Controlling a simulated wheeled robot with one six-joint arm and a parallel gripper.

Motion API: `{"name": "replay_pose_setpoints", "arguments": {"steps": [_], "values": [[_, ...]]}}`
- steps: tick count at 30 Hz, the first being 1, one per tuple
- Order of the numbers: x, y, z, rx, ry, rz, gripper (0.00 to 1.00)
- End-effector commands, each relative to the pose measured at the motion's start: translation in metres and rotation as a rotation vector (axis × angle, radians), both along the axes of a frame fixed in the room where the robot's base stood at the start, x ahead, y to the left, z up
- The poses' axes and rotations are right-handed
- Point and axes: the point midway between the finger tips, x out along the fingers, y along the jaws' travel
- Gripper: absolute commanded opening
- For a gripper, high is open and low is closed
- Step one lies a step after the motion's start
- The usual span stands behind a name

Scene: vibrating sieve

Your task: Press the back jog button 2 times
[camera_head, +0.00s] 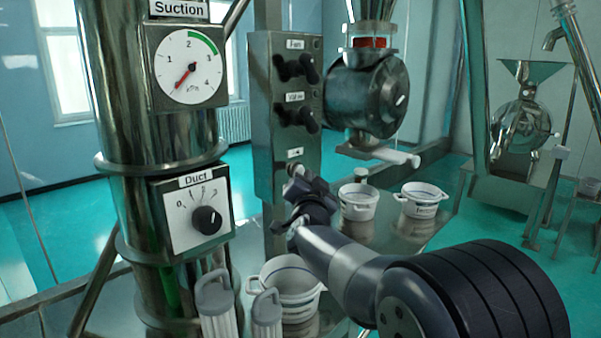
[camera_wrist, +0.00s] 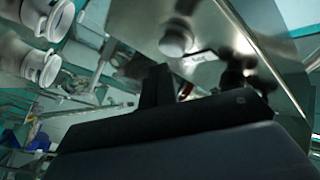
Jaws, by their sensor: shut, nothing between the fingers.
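A steel control box (camera_head: 266,110) stands in the middle of the head view, with a "Fan" knob (camera_head: 303,69), a second black knob (camera_head: 300,117) and a small, hard-to-read label (camera_head: 295,152) below. No jog button can be made out clearly in the head view. My gripper (camera_head: 295,172) is just in front of the box's lower part and hides what lies under that label. Its fingers are shut and empty. In the wrist view a round grey button-like part (camera_wrist: 176,40) stands out from a steel face, beyond my dark gripper (camera_wrist: 165,88). I cannot tell whether they touch.
A steel column (camera_head: 130,120) with a suction gauge (camera_head: 188,66) and a duct dial (camera_head: 198,211) stands at left. White buckets (camera_head: 358,205) (camera_head: 421,203) stand on a steel table behind my arm. Another bucket (camera_head: 290,278) and handled clear containers (camera_head: 215,300) are low in front.

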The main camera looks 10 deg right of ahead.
Motion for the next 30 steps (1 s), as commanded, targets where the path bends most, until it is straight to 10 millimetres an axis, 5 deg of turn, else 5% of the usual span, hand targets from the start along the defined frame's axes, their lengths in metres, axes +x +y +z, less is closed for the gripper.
{"name": "replay_pose_setpoints", "arguments": {"steps": [30], "values": [[0.0069, 0.0051, 0.0005, 0.0, -0.001, 0.001, 0.0]]}}
